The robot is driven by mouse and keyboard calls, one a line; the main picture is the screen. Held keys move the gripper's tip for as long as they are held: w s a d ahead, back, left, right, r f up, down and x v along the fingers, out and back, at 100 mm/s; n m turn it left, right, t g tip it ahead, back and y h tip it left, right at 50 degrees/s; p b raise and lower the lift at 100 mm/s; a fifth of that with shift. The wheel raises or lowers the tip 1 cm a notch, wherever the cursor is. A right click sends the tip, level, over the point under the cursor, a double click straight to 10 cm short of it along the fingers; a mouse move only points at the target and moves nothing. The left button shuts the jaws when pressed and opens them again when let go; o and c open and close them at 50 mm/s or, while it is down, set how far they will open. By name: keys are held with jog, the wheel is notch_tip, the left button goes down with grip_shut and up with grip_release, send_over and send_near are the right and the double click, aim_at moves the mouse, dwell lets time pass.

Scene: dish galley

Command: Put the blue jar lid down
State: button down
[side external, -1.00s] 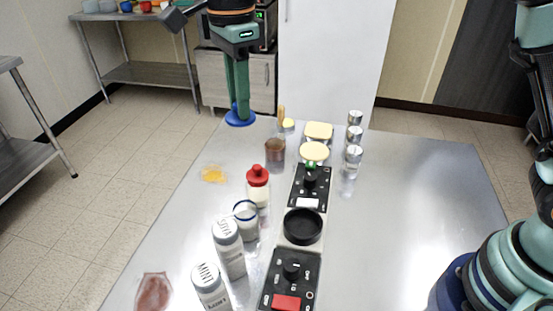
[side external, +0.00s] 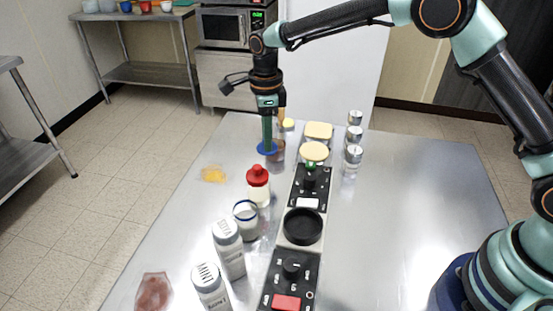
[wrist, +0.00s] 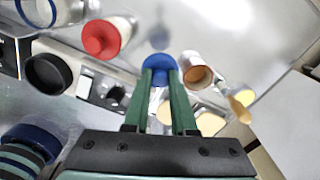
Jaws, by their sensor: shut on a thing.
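The blue jar lid (side external: 266,148) is a flat round disc held at the tips of my gripper (side external: 267,138). In the side view it hangs over the far part of the metal table, just left of the brown jar (side external: 278,152). In the wrist view the lid (wrist: 158,66) shows between and beyond the green fingers of my gripper (wrist: 160,72), with the brown jar (wrist: 196,72) close on its right. My gripper is shut on the lid. I cannot tell the exact gap between lid and table.
A red-capped bottle (side external: 258,186) stands nearer the camera, with a glass jar (side external: 246,220) and two white shakers (side external: 229,248) in front. Yellow-lidded containers (side external: 318,132) and metal-topped shakers (side external: 353,155) stand right. A yellow spill (side external: 213,174) lies left. The table's right side is clear.

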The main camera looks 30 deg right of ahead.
jog(key=shift+f, duration=4.4)
jog(key=shift+f, duration=0.15)
jog(key=c, duration=0.7)
grip_release()
jog(key=shift+c, duration=0.2)
